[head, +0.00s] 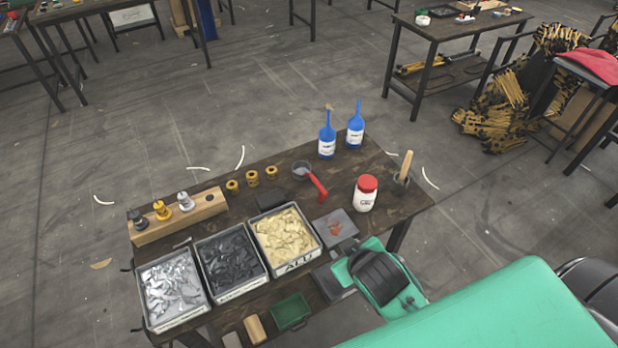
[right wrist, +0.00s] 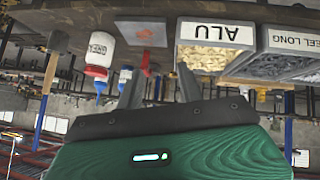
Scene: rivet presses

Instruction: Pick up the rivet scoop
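The rivet scoop (head: 314,183), with a red handle and a grey round bowl, lies on the dark workbench (head: 335,185) behind the grey pad. Its red handle also shows in the right wrist view (right wrist: 146,62), between my fingers in the picture but beyond them. My right gripper (right wrist: 159,72) is open and empty, with its two dark fingers well apart. In the head view, my green and black right arm reaches the bench's front right edge, and the fingertips are not clear there. My left gripper is not in view.
Three trays (head: 287,268) of rivets line the bench front. A red-capped white bottle (head: 364,194) stands right of the scoop, with blue-topped bottles (head: 327,139) behind. A grey pad (head: 336,229) lies in front. Small brass cups (head: 252,178) stand to the left.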

